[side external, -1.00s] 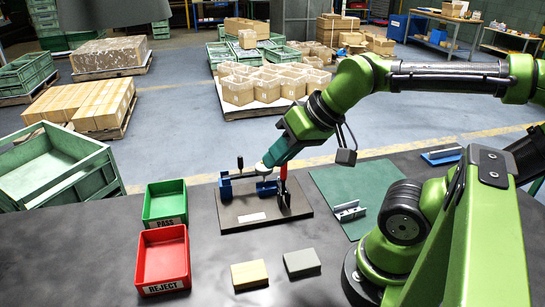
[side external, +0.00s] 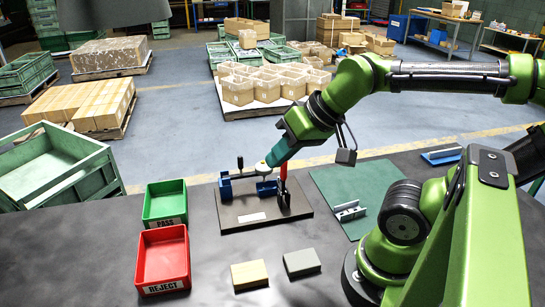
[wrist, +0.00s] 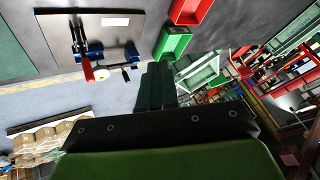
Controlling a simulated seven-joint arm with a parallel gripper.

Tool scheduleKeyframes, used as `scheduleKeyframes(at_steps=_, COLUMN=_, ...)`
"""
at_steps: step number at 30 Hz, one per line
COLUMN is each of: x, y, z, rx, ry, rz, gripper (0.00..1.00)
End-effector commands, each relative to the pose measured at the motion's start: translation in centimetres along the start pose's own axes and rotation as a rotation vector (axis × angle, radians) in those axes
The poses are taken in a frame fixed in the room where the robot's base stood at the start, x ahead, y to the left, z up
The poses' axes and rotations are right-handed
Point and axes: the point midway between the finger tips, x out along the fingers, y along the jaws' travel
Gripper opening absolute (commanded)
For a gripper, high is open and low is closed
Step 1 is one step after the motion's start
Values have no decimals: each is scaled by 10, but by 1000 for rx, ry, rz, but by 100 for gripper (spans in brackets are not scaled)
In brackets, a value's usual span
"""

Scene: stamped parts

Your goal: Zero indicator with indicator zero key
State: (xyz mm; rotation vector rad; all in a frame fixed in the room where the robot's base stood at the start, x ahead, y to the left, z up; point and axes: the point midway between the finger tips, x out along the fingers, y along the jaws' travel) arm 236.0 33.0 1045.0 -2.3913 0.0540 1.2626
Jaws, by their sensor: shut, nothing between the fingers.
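The indicator (side external: 262,167) shows as a small pale round body at the fixture, close to my fingertips. In the wrist view the indicator (wrist: 101,73) is a pale disc with a yellow edge, beside a red upright part (wrist: 87,68). The fixture base plate (side external: 232,218) carries blue blocks (side external: 225,187) and a red upright (side external: 283,178). My gripper (side external: 271,160) is shut and empty, just above and beside the indicator; I cannot tell if it touches. The gripper (wrist: 157,68) shows dark green in the wrist view. The zero key is too small to make out.
A green PASS bin (side external: 165,203) and a red REJECT bin (side external: 163,260) stand left of the fixture. Tan (side external: 249,274) and grey (side external: 302,263) blocks lie in front. A metal part (side external: 349,210) lies on the green mat (side external: 375,180) at right.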

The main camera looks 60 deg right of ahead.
Motion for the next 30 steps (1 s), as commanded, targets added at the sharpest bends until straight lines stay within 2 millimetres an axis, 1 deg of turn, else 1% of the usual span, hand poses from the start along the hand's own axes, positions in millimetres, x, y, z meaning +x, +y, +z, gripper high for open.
scheduleKeyframes(at_steps=12, x=0, y=0, z=0, rx=2, ry=1, rz=1, gripper=0)
scheduleKeyframes(at_steps=14, x=1, y=4, z=-2, rx=13, ry=1, rz=10, gripper=0)
scheduleKeyframes(at_steps=17, x=9, y=18, z=-6, rx=66, ry=-21, rz=50, gripper=0)
scheduleKeyframes(at_steps=20, x=20, y=35, z=-17, rx=178, ry=-54, rz=89, gripper=0)
scheduleKeyframes(at_steps=23, x=34, y=54, z=-34, rx=367, ry=-91, rz=106, gripper=0)
scheduleKeyframes(at_steps=30, x=66, y=106, z=-84, rx=930, ry=-141, rz=63, gripper=0)
